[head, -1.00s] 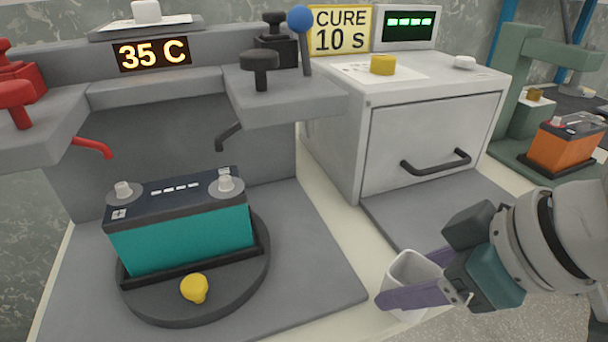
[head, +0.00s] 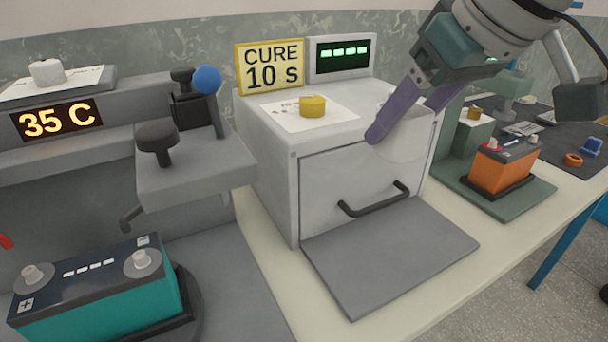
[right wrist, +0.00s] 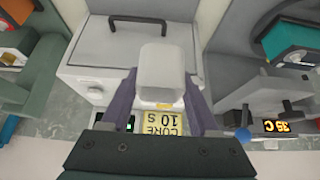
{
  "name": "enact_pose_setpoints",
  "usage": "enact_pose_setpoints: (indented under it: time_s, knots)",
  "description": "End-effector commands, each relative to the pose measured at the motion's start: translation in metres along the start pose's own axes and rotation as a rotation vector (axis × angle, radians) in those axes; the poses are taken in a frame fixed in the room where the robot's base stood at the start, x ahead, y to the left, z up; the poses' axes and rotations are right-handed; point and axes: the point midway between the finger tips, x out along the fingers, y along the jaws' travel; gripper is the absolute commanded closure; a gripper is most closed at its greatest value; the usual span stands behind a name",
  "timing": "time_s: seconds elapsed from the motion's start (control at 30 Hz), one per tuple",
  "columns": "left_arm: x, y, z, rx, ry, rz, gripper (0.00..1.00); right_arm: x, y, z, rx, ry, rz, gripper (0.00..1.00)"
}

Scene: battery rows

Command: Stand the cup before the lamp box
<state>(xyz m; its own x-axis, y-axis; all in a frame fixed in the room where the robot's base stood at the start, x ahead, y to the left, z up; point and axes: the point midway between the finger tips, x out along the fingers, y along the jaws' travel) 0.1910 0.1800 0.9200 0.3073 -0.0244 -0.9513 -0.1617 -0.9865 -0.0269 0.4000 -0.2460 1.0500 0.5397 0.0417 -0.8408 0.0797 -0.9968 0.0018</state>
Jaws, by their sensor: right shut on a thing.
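A white cup (head: 404,140) is held in the air by my right gripper (head: 405,112), whose purple fingers are shut on it. In the head view it overlaps the upper right front corner of the lamp box; how far it is from the box is hard to tell. The cup also shows between the fingers in the right wrist view (right wrist: 161,72). The lamp box (head: 335,180) is a pale grey cabinet with a dark handle on its front and a "CURE 10 S" sign (head: 270,67) behind its top. My left gripper is not in view.
A bare grey mat (head: 390,255) lies before the lamp box. A yellow knob (head: 312,106) is on the box top. An orange battery (head: 502,168) stands on a green base to the right. A teal battery (head: 105,305) is at the lower left.

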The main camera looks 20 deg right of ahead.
Motion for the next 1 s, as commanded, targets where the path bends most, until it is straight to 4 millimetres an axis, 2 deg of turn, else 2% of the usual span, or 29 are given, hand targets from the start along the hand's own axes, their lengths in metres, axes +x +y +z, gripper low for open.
enact_pose_setpoints:
  time_s: [0.43,0.53,0.73,0.9,1.0]
  knots:
    - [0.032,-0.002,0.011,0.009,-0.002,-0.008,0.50,0.105,0.000,0.069,0.001,-0.006,0.001,1.00]
    - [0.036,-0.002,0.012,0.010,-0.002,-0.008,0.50,0.119,0.000,0.078,0.000,-0.003,0.000,1.00]
    - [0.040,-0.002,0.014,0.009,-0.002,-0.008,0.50,0.134,-0.001,0.087,-0.001,-0.003,0.000,1.00]
    - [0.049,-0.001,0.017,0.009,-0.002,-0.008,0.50,0.157,-0.001,0.102,-0.001,-0.004,0.000,1.00]
    - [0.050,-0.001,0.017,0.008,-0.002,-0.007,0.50,0.163,0.000,0.106,-0.002,-0.002,0.001,1.00]
